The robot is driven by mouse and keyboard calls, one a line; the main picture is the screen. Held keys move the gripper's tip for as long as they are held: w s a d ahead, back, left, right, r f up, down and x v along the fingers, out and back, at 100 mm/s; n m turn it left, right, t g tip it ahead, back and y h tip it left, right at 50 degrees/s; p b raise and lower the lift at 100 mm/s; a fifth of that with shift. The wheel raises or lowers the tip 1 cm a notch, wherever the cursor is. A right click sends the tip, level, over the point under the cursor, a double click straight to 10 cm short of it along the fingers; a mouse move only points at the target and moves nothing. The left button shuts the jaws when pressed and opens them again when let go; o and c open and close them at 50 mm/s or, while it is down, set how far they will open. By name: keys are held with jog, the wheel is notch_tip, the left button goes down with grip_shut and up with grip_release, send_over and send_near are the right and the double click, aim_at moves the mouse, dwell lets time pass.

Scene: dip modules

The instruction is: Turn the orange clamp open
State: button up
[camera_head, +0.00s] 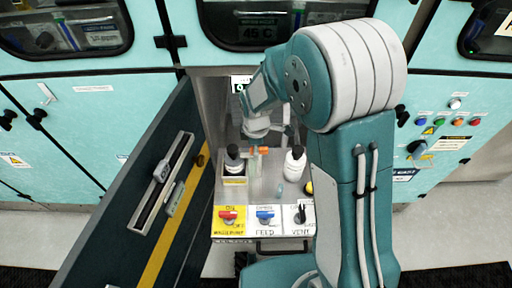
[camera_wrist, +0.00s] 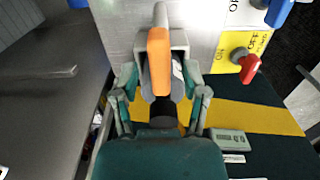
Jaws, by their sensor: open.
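The orange clamp (camera_wrist: 158,62) shows in the wrist view as an upright orange handle on a grey bracket. It lies between the two fingers of my gripper (camera_wrist: 163,78). The fingers are spread, one on each side, and I see a gap on both sides of the handle. A dark cylindrical part (camera_wrist: 163,112) lies below the handle, closer to my palm. In the head view, the orange clamp (camera_head: 275,149) is a small orange spot on the metal tray, just below my wrist. My fingers are too small there to make out.
An open dark door panel (camera_head: 135,205) stands to the left.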

jog(key=shift+a, duration=0.1)
grip_shut()
jog(key=shift+d, duration=0.2)
jog(key=shift+d, duration=0.1)
jog(key=shift+m, duration=0.4)
jog(key=m, duration=0.3)
jog(key=shift+w+m, duration=0.1)
jog(key=shift+m, duration=0.2)
jog(key=m, duration=0.4)
jog(key=shift+w+d+m, duration=0.1)
jog(key=shift+m, duration=0.2)
jog(key=m, duration=0.4)
jog(key=shift+d+m, duration=0.1)
jog(key=shift+m, duration=0.2)
jog(key=shift+d+m, duration=0.1)
jog(key=shift+m, duration=2.1)
